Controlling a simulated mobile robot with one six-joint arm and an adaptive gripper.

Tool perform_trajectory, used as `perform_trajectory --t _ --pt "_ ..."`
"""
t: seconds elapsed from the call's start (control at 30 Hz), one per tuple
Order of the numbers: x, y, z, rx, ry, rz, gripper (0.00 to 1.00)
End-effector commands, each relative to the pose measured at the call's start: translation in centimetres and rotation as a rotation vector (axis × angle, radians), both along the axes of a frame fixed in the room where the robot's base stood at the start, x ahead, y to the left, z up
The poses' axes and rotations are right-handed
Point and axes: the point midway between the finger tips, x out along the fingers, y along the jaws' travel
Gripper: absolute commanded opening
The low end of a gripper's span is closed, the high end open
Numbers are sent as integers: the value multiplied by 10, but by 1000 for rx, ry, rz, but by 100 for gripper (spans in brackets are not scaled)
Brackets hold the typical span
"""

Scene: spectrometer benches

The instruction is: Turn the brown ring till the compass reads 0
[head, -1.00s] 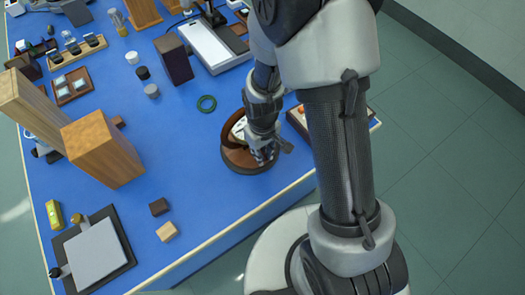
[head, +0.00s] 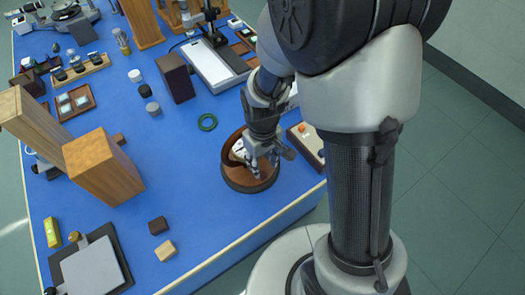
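A box with an orange knob (head: 308,138) stands close on the right. A dark block (head: 176,78) and small cylinders stand further back. The bench front edge is near; blue surface left of the compass is clear.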

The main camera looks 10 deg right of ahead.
Motion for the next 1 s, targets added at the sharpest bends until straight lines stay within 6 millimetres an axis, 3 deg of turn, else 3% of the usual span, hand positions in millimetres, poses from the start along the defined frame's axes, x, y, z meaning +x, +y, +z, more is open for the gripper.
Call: perform_trajectory --t 0.1,0.33,1.0 --pt "2 0 27 1 -7 0 38" --pt "0 0 57 0 -2 0 38" --pt "0 0 64 0 -1 -1 38"
